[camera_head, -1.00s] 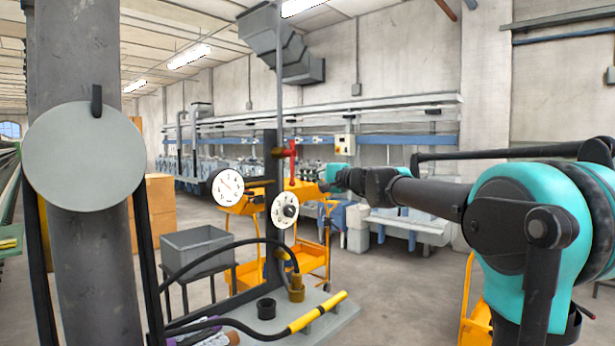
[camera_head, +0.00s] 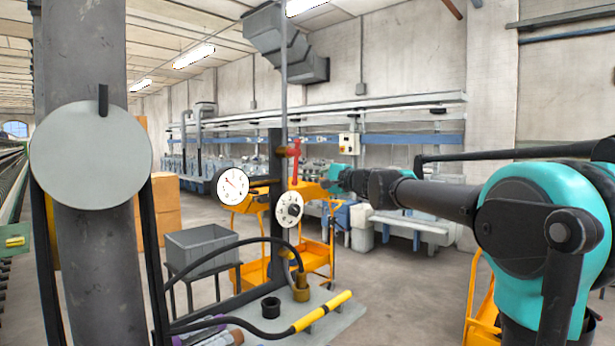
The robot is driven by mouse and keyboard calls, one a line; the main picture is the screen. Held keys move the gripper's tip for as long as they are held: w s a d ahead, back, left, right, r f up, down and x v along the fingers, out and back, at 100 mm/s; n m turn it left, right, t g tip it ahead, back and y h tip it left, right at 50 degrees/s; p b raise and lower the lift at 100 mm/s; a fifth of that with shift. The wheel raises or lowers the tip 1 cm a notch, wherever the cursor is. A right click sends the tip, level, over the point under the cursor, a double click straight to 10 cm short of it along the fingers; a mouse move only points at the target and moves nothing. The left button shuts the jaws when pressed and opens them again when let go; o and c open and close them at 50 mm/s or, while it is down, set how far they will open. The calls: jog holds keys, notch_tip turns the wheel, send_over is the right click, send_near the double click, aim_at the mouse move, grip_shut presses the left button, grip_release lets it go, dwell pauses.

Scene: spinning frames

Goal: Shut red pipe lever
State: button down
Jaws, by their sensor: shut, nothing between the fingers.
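The red pipe lever (camera_head: 295,160) is on the thin vertical pipe at the dark post, above the two round dials. Its handle looks roughly upright, with a short cross part near its top. My gripper (camera_head: 332,180) is at the far end of my teal and black arm, just right of the lever in the picture. The gripper is small and partly hidden by the arm's own links, and it looks shut and empty. A narrow gap shows between it and the lever; I cannot tell the depth between them.
A white gauge (camera_head: 233,186) and a white dial (camera_head: 289,209) sit below the lever. Orange carts (camera_head: 318,257) stand behind the post. A grey bin (camera_head: 200,247) is at left.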

jog(key=s+a+r+m+t, duration=0.1)
jog(key=s+a+r+m, duration=0.3)
jog(key=m, duration=1.1)
jog(key=shift+s+a+r+m, duration=0.35)
jog(key=shift+s+a+m, duration=0.1)
jog(key=shift+s, duration=0.65)
jog(key=shift+r, duration=0.1)
jog(key=s+d+f, duration=0.4)
jog(key=s+d, duration=0.2)
jog(key=d, duration=0.2)
jog(key=shift+s+d+f, duration=0.25)
jog(key=shift+s, duration=0.1)
